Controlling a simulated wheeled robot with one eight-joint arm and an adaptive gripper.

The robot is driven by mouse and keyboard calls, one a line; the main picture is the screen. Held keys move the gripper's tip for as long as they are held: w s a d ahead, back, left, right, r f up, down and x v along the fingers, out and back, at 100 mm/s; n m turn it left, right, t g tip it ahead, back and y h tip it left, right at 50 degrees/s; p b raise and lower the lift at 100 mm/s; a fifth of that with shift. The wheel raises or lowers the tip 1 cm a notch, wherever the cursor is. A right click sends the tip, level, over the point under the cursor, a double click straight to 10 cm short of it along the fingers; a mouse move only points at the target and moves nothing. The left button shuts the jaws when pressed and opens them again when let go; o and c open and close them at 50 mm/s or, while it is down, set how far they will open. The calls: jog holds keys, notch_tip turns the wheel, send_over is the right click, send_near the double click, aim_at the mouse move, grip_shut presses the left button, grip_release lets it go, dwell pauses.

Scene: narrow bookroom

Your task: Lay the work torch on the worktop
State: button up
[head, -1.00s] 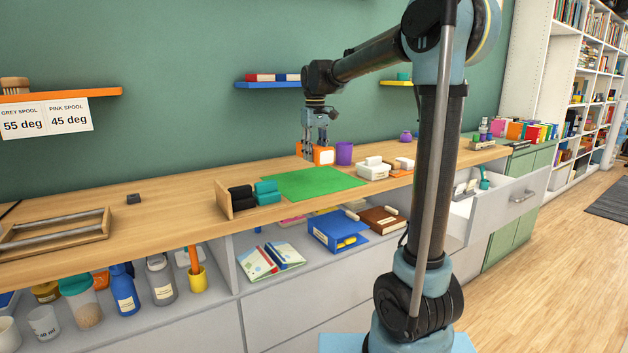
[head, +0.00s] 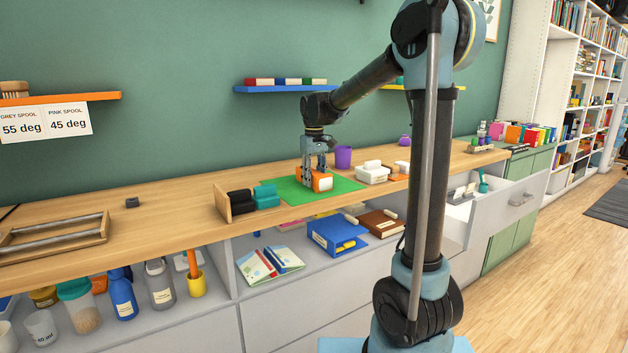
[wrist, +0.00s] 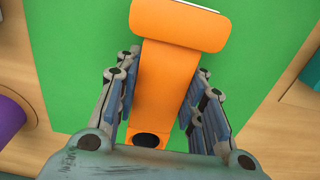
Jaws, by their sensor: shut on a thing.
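The work torch (head: 322,183) is orange with a pale face at one end. In the head view it is at the green mat (head: 345,185) on the wooden worktop (head: 172,205), low over it or touching it; I cannot tell which. My gripper (head: 315,178) points down from above and is shut on the torch. In the wrist view the torch (wrist: 165,75) lies between the two fingers of my gripper (wrist: 160,110), its wide head toward the top of the picture. Green mat (wrist: 75,50) shows around it.
A purple cup (head: 343,157) stands behind the mat. A white box (head: 372,173) is to the right. Black and teal rolls (head: 265,195) sit in a wooden holder at the left. An open drawer (head: 508,200) juts out at the right. The worktop's left part is mostly clear.

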aim_at(315, 172)
jog(key=o, duration=1.1)
jog(key=shift+o, duration=0.2)
notch_tip(315, 172, up, 12)
